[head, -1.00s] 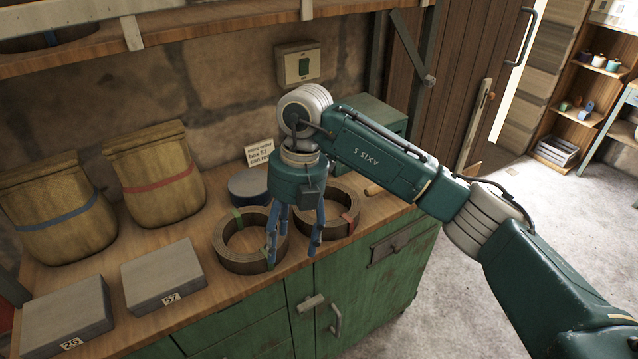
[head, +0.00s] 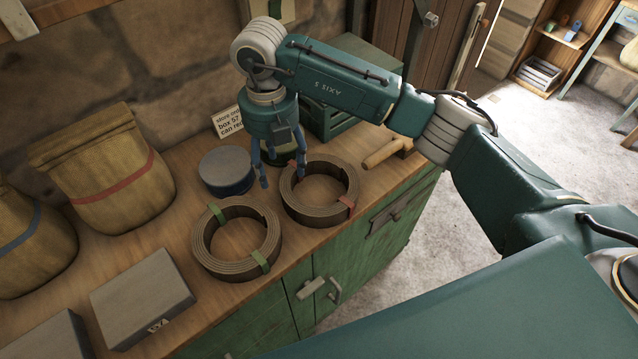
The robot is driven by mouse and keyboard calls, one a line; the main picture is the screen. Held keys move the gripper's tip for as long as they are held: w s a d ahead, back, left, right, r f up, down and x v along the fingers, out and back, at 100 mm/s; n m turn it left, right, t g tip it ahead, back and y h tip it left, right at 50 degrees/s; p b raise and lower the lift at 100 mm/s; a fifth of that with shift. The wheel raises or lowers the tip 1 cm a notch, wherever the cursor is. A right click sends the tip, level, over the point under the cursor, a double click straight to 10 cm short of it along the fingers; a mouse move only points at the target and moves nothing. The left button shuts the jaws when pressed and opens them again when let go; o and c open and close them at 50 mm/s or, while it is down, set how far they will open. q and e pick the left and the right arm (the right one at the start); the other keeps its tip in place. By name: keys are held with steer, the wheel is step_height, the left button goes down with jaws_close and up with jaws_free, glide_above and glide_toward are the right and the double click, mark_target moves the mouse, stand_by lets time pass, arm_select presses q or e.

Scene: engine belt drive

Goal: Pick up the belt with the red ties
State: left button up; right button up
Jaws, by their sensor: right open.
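The belt with the red ties (head: 318,215) is a brown coil lying flat on the wooden bench top. My right gripper (head: 283,179) is open and points down at the coil's left rear side. One finger is over or at the coil's rim and the other is outside it to the left. I cannot tell whether the fingers touch it. My left gripper is not in view.
A similar belt with green ties (head: 225,268) lies close at the left front. A round grey tin (head: 226,165) stands behind it. A mallet (head: 385,152) lies to the right, and a green box (head: 345,108) stands behind. Sacks and grey boxes (head: 142,296) fill the left.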

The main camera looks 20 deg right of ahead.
mark_target(283, 178)
steer(key=shift+f, duration=0.35)
steer(key=f+p, duration=0.2)
steer(key=f, duration=0.1)
steer(key=shift+s+d+f, duration=0.2)
steer(key=shift+s+f, duration=0.05)
steer(key=shift+s, duration=0.1)
steer(key=shift+f, duration=0.7)
steer(key=c, duration=0.3)
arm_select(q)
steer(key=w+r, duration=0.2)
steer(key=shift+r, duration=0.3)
arm_select(e)
steer(key=shift+w, duration=0.1)
jaws_close()
